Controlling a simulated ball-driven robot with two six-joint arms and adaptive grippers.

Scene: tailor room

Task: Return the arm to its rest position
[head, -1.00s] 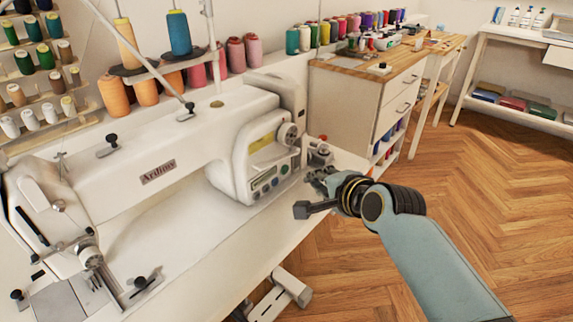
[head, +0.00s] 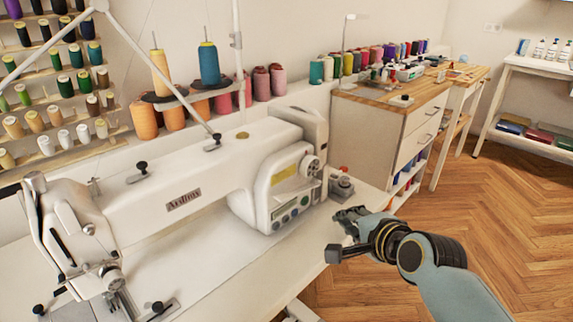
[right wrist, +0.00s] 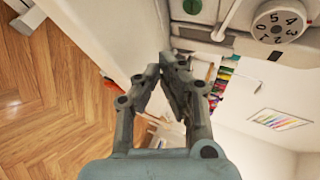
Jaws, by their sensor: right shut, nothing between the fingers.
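My right arm comes in from the lower right of the head view. Its gripper (head: 350,217) is at the right end of the sewing table (head: 215,270), beside the sewing machine (head: 180,195). In the right wrist view the gripper's fingers (right wrist: 168,72) come together at their tips, with nothing between them. The machine's numbered dial (right wrist: 277,24) shows at the top right of that view. I cannot tell whether the gripper touches the table. My left gripper is not in view.
A small red-topped item (head: 342,184) stands on the table just behind my gripper. A wooden-topped drawer cabinet (head: 385,125) stands behind to the right. Thread cones line the wall at the back. The wooden floor (head: 520,210) on the right is clear.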

